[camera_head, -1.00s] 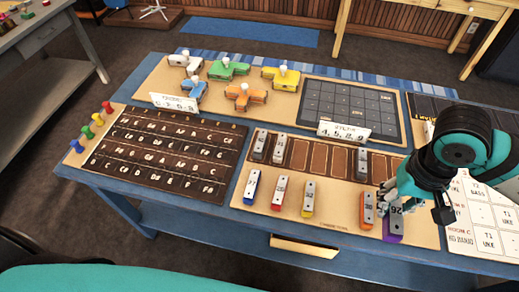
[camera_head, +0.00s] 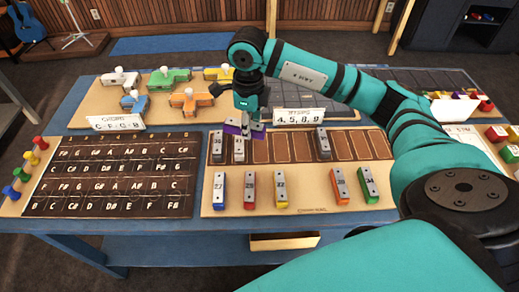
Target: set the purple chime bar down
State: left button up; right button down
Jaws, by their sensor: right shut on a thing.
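My right gripper (camera_head: 248,112) points down near the back edge of the chime board (camera_head: 310,211). It is shut on the purple chime bar (camera_head: 232,128), which shows grey metal and purple sides below the fingers. The bar is near the left end of the dark slotted rack (camera_head: 300,148), just behind two grey bars (camera_head: 217,147) standing there. The gripper hides part of the bar, and I cannot tell whether it touches the rack. A third grey bar (camera_head: 323,143) sits in a slot further right. Empty slots lie between. My left gripper is not in view.
Blue (camera_head: 220,190), red (camera_head: 249,190), yellow (camera_head: 280,190), orange (camera_head: 339,185) and green (camera_head: 369,185) chime bars lie along the board's front. A numbered sign (camera_head: 299,117) stands close right of the gripper. A lettered board (camera_head: 112,175) is at left.

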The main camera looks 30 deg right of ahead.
jog(key=w+d+f+m+b, duration=0.25)
jog(key=d+f+m, duration=0.2)
jog(key=m, duration=0.75)
jog(key=m+p, duration=0.1)
jog(key=m, duration=0.2)
send_over(261, 151)
notch_tip(261, 151, down, 5)
jog(key=shift+w+f, duration=0.1)
notch_tip(261, 151, down, 4)
jog(key=shift+f+p, duration=0.2)
jog(key=shift+p, duration=0.35)
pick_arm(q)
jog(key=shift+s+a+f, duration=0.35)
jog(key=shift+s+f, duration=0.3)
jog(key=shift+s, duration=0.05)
pick_arm(e)
jog(key=shift+f, duration=0.1)
jog(key=shift+f, duration=0.1)
jog(key=c, duration=1)
grip_release()
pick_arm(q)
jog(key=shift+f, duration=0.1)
